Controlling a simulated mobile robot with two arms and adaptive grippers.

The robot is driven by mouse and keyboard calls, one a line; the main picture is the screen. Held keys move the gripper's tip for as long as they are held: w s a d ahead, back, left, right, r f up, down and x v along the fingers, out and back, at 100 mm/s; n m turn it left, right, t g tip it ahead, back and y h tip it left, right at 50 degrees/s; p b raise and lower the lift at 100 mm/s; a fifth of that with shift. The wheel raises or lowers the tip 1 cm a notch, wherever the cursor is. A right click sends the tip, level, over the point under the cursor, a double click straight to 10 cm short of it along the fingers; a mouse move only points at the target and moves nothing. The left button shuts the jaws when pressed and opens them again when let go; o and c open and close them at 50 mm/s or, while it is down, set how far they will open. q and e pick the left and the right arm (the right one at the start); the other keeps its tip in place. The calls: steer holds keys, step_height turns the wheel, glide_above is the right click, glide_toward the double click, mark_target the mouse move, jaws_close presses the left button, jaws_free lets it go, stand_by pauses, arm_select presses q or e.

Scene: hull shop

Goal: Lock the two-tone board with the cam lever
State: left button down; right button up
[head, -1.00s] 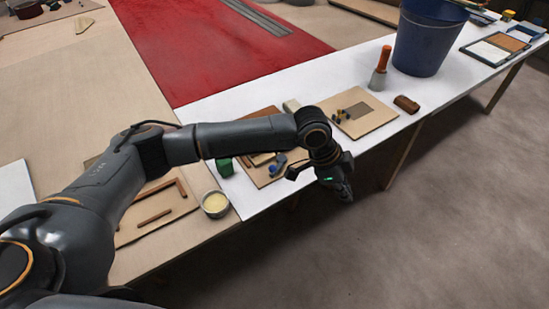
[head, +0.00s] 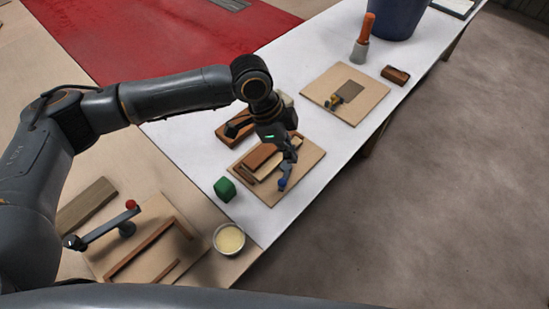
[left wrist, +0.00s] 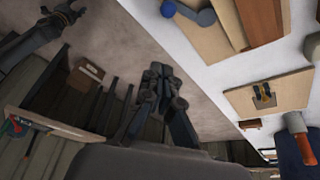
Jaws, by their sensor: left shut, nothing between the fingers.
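The two-tone board (head: 264,160), dark brown beside pale wood, lies on a light base plate (head: 308,155) on the white table. A blue-knobbed lever, likely the cam lever (head: 282,184), is at the board's near right side; blue round parts also show in the left wrist view (left wrist: 206,17). My left gripper (head: 289,164) is above the plate, between board and plate edge, and covers part of the lever. Its fingers (left wrist: 166,78) are shut and empty; contact with the lever cannot be judged. A dark gripper, apparently my right (left wrist: 65,14), shows small in the left wrist view.
A green block (head: 225,189) and a cup of pale stuff (head: 229,239) stand near the plate. At lower left is another fixture with a red-knobbed lever (head: 105,228). An orange-handled tool (head: 363,42) and a blue bucket (head: 391,14) stand farther back.

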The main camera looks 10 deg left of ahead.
mark_target(284, 173)
arm_select(q)
steer(key=x, duration=0.3)
steer(key=p+x, duration=0.1)
steer(key=x, duration=0.5)
steer(key=shift+s+d+f, duration=0.1)
steer(key=shift+s+d, duration=0.15)
steer(key=shift+d, duration=0.2)
steer(key=a, duration=0.1)
steer(key=a+f+p, duration=0.1)
steer(key=a, duration=0.1)
steer(key=shift+a+f+p, duration=0.25)
steer(key=shift+a+p, duration=0.1)
steer(key=shift+a, duration=0.05)
steer(key=shift+w, duration=0.1)
